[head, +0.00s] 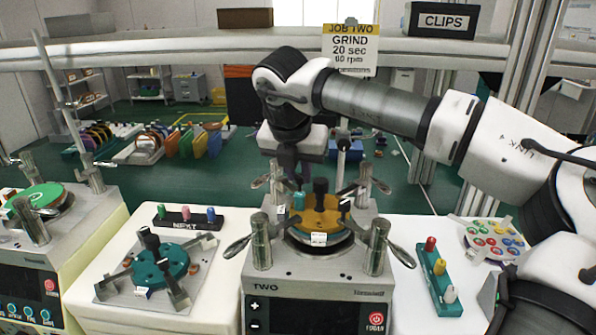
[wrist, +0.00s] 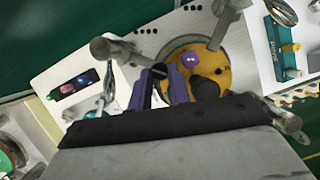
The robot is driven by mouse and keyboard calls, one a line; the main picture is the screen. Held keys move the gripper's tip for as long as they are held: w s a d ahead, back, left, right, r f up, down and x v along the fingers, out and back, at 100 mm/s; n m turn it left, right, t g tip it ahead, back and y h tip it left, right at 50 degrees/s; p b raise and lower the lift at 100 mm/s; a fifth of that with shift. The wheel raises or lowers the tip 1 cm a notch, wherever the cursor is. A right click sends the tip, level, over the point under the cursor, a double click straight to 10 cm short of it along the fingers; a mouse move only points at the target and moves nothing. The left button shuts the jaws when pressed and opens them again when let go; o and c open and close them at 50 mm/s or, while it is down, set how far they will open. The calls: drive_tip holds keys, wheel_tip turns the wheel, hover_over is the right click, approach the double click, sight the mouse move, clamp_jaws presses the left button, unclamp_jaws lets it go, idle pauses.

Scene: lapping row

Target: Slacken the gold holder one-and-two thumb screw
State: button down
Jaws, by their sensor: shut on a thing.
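The gold holder (head: 328,220) sits on the plate of the machine marked TWO. My gripper (head: 291,184) comes down from above at the holder's left rear edge. In the wrist view my gripper (wrist: 164,88) has its two purple fingers shut around a small dark piece at the holder's edge. This looks like a black thumb screw (wrist: 158,71), mostly hidden by the fingers. Which numbers mark it cannot be read.
Metal posts with lever arms (head: 376,247) stand around the holder, close to my gripper. A teal holder (head: 160,266) lies on a plate at left, near the NEXT rack (head: 187,222). A teal rack with coloured pegs (head: 437,282) stands at right. A shelf rail (head: 200,48) crosses behind.

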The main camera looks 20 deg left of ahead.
drive_tip(key=n, duration=0.1)
drive_tip(key=n+y+b, duration=0.1)
drive_tip(key=n, duration=0.1)
drive_tip(key=n+b, duration=0.1)
drive_tip(key=shift+w+d+n+y, duration=0.1)
drive_tip(key=shift+d+n+y, duration=0.2)
drive_tip(key=shift+y, duration=0.1)
drive_tip(key=n, duration=0.2)
drive_tip(key=n+g+y, duration=0.1)
drive_tip(key=n, duration=0.1)
drive_tip(key=shift+w+d+r+n+p, duration=0.1)
drive_tip(key=shift+w+n+p, duration=0.05)
drive_tip(key=shift+n+p, duration=0.15)
drive_tip(key=n+g+y+p, duration=0.1)
drive_tip(key=n+g, duration=0.1)
drive_tip(key=n, duration=0.2)
drive_tip(key=shift+w+p, duration=0.15)
drive_tip(key=shift+p, duration=0.25)
drive_tip(key=shift+w+d+n+g+p, duration=0.1)
drive_tip(key=shift+n+g+p, duration=0.3)
drive_tip(key=shift+n, duration=0.6)
drive_tip(key=shift+w+n+g+p, duration=0.1)
drive_tip(key=shift+n+g+p, duration=0.3)
drive_tip(key=shift+n, duration=0.6)
drive_tip(key=c, duration=1.6)
unclamp_jaws()
